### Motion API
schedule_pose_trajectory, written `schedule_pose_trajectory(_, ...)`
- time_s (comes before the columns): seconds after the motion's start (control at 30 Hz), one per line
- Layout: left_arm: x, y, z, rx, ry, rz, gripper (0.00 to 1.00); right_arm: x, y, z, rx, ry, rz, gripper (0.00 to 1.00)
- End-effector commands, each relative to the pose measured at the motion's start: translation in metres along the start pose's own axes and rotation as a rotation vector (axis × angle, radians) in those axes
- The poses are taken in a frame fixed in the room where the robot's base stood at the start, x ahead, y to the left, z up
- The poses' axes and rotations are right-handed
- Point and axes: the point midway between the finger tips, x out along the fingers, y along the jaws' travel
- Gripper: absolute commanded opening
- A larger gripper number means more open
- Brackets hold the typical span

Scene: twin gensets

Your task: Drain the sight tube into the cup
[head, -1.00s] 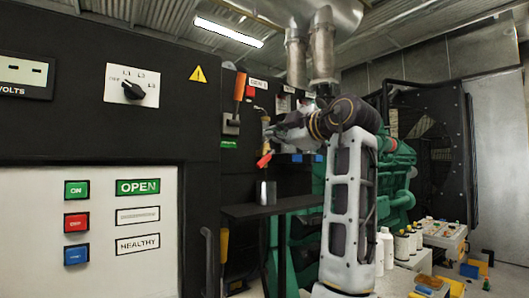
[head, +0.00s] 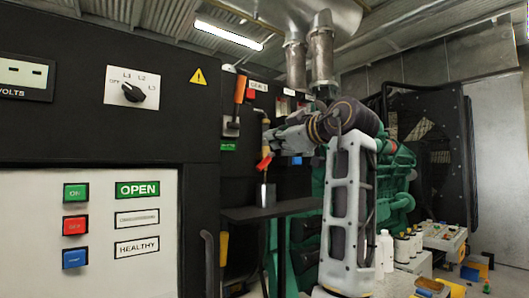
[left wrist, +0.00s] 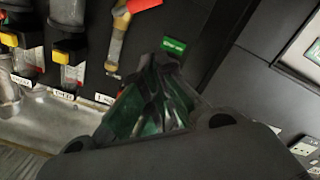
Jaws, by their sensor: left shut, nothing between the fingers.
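The brass sight tube (head: 265,130) stands upright on the dark panel, with a red lever (head: 264,163) at its lower end. A metal cup (head: 266,195) stands on the black shelf below it. A narrow yellowish-brown streak (head: 265,178) shows between the lever and the cup; I cannot tell surely whether it is liquid. My left gripper (head: 278,136) is just right of the tube, shut and empty. In the left wrist view, its closed fingers (left wrist: 160,72) are beside the brass tube (left wrist: 117,45) and apart from the red lever (left wrist: 143,4). My right gripper is out of view.
The black shelf (head: 235,213) juts out below the tube. White bottles (head: 386,250) stand low at the right by the green engine.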

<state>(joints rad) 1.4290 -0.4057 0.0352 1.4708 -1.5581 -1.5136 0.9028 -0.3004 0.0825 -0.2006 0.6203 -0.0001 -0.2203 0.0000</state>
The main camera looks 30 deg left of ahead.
Motion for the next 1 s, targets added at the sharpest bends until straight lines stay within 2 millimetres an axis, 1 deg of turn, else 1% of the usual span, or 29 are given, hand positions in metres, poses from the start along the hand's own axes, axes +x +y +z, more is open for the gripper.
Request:
schedule_pose_trajectory(0.17,0.006,0.0,0.0,-0.001,0.0,0.0,0.0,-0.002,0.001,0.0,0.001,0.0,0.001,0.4)
schedule_pose_trajectory(0.27,0.015,0.0,-0.001,-0.001,-0.001,-0.001,0.0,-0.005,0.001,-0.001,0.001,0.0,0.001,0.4)
schedule_pose_trajectory(0.47,0.037,0.001,-0.001,0.0,0.0,-0.001,0.0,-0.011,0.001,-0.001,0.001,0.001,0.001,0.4)
schedule_pose_trajectory(0.93,0.099,0.001,-0.001,-0.001,0.0,-0.001,0.0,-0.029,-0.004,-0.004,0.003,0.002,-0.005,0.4)
schedule_pose_trajectory(0.97,0.102,0.001,0.0,-0.001,-0.001,-0.001,0.0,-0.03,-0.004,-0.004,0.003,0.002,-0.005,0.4)
schedule_pose_trajectory(1.0,0.102,0.001,0.007,0.002,-0.002,0.0,0.0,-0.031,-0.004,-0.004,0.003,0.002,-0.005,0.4)
